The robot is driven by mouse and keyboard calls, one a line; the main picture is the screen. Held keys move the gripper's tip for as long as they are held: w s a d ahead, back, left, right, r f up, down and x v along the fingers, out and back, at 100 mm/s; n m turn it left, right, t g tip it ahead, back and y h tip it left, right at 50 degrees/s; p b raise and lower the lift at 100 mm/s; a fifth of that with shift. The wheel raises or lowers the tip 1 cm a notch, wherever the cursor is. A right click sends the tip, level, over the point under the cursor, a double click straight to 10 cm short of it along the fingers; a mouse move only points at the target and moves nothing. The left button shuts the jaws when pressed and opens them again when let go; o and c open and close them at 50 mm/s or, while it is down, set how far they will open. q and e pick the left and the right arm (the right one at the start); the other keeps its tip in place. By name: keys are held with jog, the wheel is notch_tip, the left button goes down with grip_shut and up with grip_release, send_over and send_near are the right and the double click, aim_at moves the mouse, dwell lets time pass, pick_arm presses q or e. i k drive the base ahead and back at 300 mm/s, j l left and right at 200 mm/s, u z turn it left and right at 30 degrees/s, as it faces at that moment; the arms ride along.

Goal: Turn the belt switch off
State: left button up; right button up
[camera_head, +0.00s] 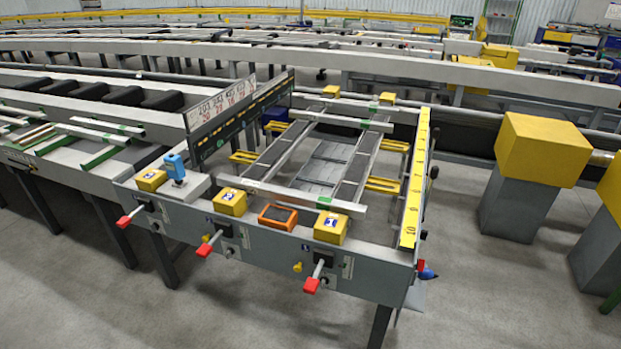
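The runout table's grey front panel (270,262) carries three red-tipped levers. The left lever (129,217), the middle lever (208,244) and the right lever (313,278) all stick out toward me. Each comes from a dark block on the panel. Small labels beside the blocks are too small to read, so I cannot tell which control is the belt switch or how it is set. A yellow knob (297,267) sits left of the right lever. Neither of my grippers is in view.
On the table top are yellow boxes (230,202), an orange-framed device (278,217) and a blue upright device (175,168). A yellow ruler strip (415,190) runs along the right edge. Yellow-topped grey pedestals (540,150) stand at right. The floor in front (250,315) is clear.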

aim_at(420, 263)
jog(key=l+z, duration=0.25)
jog(key=i+l, duration=0.1)
jog(key=l, duration=1.3)
jog(key=i+u, duration=0.05)
